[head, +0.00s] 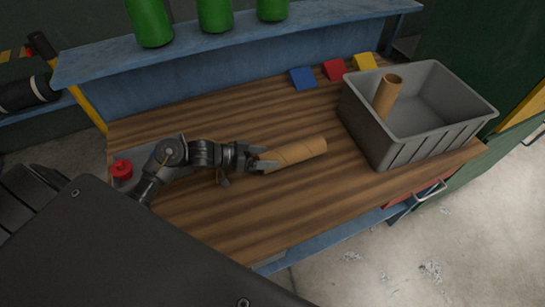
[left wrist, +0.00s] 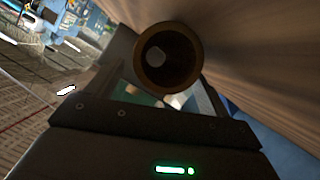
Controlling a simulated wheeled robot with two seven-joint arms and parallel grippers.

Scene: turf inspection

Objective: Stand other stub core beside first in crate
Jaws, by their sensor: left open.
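One stub core, a brown cardboard tube (head: 387,98), stands a little tilted inside the grey crate (head: 440,140) near its left wall. The other stub core (head: 300,151) lies on the wooden bench top left of the crate. My left gripper (head: 262,161) is at the near left end of this lying core, with its jaws open. In the left wrist view the core's round open end (left wrist: 168,58) faces the camera, between the two open fingers (left wrist: 168,85). Whether the fingers touch the core I cannot tell. My right gripper is not in view.
Blue (head: 302,78), red (head: 334,69) and yellow (head: 365,62) blocks sit along the bench's back edge. Green cylinders (head: 215,14) stand on a blue shelf above. A red knob (head: 121,168) is at the bench's left end. The bench front is clear.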

